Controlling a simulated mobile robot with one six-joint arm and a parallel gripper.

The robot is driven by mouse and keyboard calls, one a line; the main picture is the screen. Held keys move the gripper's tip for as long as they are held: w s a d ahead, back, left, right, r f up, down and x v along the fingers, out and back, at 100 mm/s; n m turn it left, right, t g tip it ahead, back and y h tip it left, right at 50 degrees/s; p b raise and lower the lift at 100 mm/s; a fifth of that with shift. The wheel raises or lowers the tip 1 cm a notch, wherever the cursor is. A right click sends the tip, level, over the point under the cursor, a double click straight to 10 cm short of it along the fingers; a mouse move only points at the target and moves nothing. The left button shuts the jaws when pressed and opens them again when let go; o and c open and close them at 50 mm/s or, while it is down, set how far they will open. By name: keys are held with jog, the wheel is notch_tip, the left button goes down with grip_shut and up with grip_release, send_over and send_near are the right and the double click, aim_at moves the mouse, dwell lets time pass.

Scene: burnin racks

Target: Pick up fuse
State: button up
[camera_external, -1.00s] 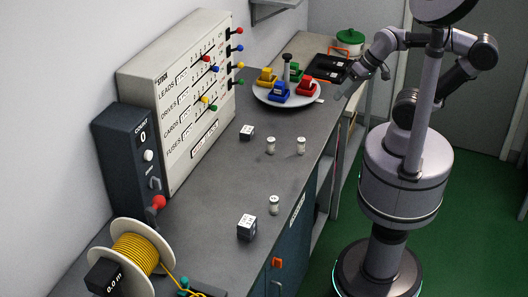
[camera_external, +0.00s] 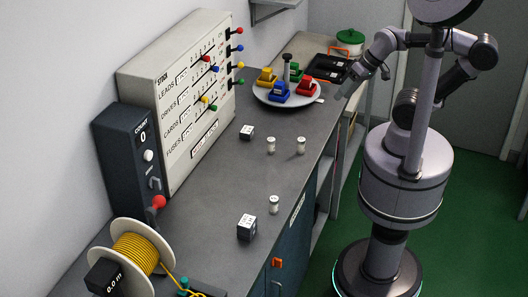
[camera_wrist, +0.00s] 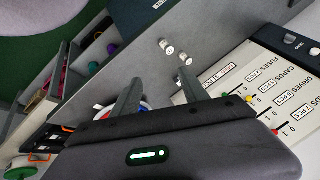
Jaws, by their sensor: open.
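Three small fuse-like cylinders with pale bodies and metal caps stand upright on the grey bench: a left one (camera_external: 270,146), a right one (camera_external: 300,146) and a nearer one (camera_external: 273,205). In the wrist view two such cylinders, one (camera_wrist: 166,46) and another (camera_wrist: 185,59), show beyond my fingertips. My gripper (camera_wrist: 161,75) is open, with nothing between its fingers. In the external view my gripper (camera_external: 345,89) is over the far right bench edge, beside the round tray and well apart from the cylinders.
A round tray (camera_external: 262,99) holds coloured blocks around a post. A labelled panel (camera_external: 185,90), a dark counter box (camera_external: 128,155) and a yellow cable spool (camera_external: 165,247) line the left.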

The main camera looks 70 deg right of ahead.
jog(key=w+a+r+n+g+p, duration=0.2)
jog(key=w+a+r+n+p, duration=0.1)
jog(key=w+a+r+n, duration=0.35)
jog(key=n+g+h+p, duration=0.2)
jog(key=n+g+p, duration=0.25)
jog(key=n, duration=0.95)
send_over(274, 199)
notch_tip(274, 199, down, 11)
jog(key=shift+t, duration=0.35)
jog(key=f+b, duration=0.1)
jog(key=f, duration=0.2)
jog(key=f+b, duration=0.1)
jog(key=f, duration=0.3)
jog(key=f+b, duration=0.1)
jog(key=f, duration=0.3)
jog(key=shift+a+b, duration=0.25)
jog(key=shift+b, duration=0.1)
jog(key=f+b, duration=0.1)
jog(key=f, duration=0.1)
jog(key=f+b, duration=0.1)
jog(key=f, duration=0.3)
jog(key=shift+d+f+b, duration=0.2)
jog(key=shift+d+b, duration=0.1)
jog(key=shift+b, duration=0.1)
jog(key=shift+r, duration=0.15)
jog(key=shift+c, duration=0.4)
